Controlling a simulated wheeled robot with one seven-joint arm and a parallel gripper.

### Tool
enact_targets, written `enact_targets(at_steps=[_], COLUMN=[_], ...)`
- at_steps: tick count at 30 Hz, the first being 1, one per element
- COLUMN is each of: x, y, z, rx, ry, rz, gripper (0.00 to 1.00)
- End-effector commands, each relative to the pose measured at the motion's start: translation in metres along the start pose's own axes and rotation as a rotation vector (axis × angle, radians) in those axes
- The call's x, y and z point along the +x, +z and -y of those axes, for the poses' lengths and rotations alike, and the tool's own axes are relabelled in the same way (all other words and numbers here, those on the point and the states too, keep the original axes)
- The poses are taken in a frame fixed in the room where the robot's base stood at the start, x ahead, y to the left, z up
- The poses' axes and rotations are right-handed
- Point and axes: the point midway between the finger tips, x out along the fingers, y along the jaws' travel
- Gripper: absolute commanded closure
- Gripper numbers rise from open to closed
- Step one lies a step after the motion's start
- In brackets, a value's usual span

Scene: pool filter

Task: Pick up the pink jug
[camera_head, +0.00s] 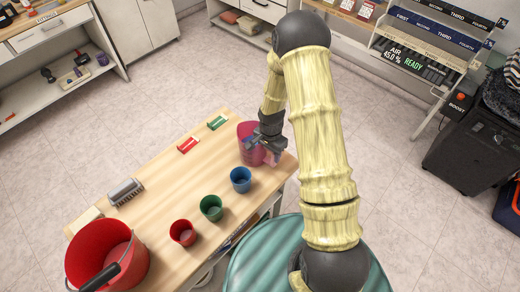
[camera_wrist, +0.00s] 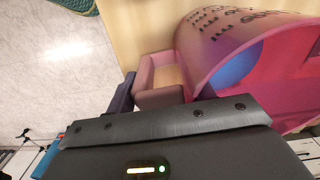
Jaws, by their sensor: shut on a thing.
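The pink jug (camera_head: 246,131) is at the far right end of the wooden table (camera_head: 160,185) in the head view. My gripper (camera_head: 262,143) is at its right side and is shut on it. In the wrist view the jug (camera_wrist: 235,42) fills the upper right, with dark marks on its wall. Its blocky pink handle (camera_wrist: 160,92) lies beside a dark finger of my gripper (camera_wrist: 130,95). The exact contact is hidden by the gripper body. I cannot tell whether the jug's base touches the table.
Blue (camera_head: 241,179), green (camera_head: 211,207) and red (camera_head: 182,232) cups stand along the table's near edge. A red bucket (camera_head: 95,250) is at the near left end. A teal round surface (camera_head: 262,262) is in front.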

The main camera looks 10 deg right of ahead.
Motion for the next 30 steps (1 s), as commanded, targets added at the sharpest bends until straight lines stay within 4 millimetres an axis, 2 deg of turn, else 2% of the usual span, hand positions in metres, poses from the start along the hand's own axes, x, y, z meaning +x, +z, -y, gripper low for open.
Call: enact_targets(at_steps=[8, 13, 24, 30], x=[-0.009, -0.03, -0.088, -0.1], y=[-0.001, -0.001, -0.001, 0.0], z=[0.001, 0.001, 0.001, 0.001], rx=[0.001, 0.0, 0.001, -0.001], ry=[-0.002, -0.005, -0.004, -0.002], rz=[-0.002, -0.003, -0.003, -0.002], gripper=[0.79, 0.79, 0.79, 0.79])
